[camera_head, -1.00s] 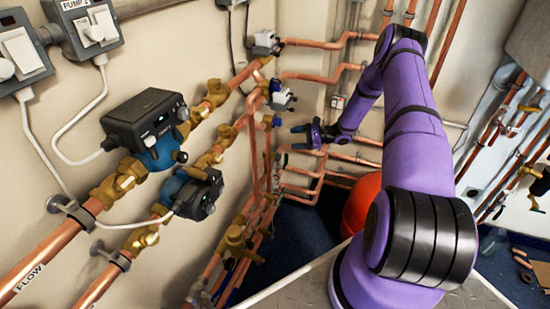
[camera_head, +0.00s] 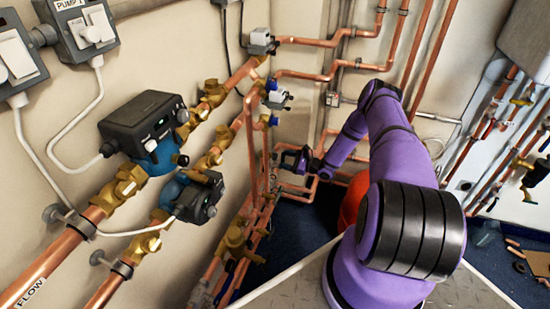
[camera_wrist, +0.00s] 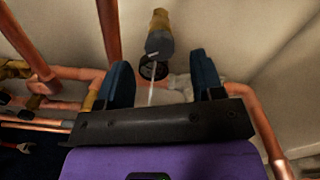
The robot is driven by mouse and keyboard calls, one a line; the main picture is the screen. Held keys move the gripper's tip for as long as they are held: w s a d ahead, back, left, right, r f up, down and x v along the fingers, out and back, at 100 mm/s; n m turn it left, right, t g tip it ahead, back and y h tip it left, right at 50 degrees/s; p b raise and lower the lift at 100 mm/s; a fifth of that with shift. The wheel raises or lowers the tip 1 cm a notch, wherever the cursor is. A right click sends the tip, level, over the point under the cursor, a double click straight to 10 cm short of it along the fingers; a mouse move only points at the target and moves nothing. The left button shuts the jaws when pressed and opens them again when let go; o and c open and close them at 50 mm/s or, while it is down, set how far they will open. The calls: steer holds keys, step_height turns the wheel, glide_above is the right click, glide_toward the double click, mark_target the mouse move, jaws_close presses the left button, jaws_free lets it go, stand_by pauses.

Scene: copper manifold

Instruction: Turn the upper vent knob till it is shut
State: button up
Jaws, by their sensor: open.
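In the wrist view, a dark round knob (camera_wrist: 154,67) sits below a grey cylinder (camera_wrist: 159,42) with a brass top. It looks like a vent knob; I cannot tell whether it is the upper one. My gripper (camera_wrist: 161,64) is open, its two blue fingers apart on either side of the knob in the picture. Contact does not show. A thin pale rod or strip runs from the knob toward my gripper's palm. In the head view, my gripper (camera_head: 292,160) is small, in front of the copper pipes at the back corner. I cannot make out the knob there.
Copper pipes (camera_wrist: 262,125) run beside and behind my gripper. Two pump units (camera_head: 145,125) on brass-fitted pipes line the left wall. A red-orange rounded vessel (camera_head: 352,203) stands below my arm. A red-handled tool (camera_wrist: 24,148) lies on the dark floor.

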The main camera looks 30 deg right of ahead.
mark_target(277, 158)
steer(key=shift+x, duration=2.65)
steer(key=shift+c, duration=0.2)
steer(key=c, duration=0.9)
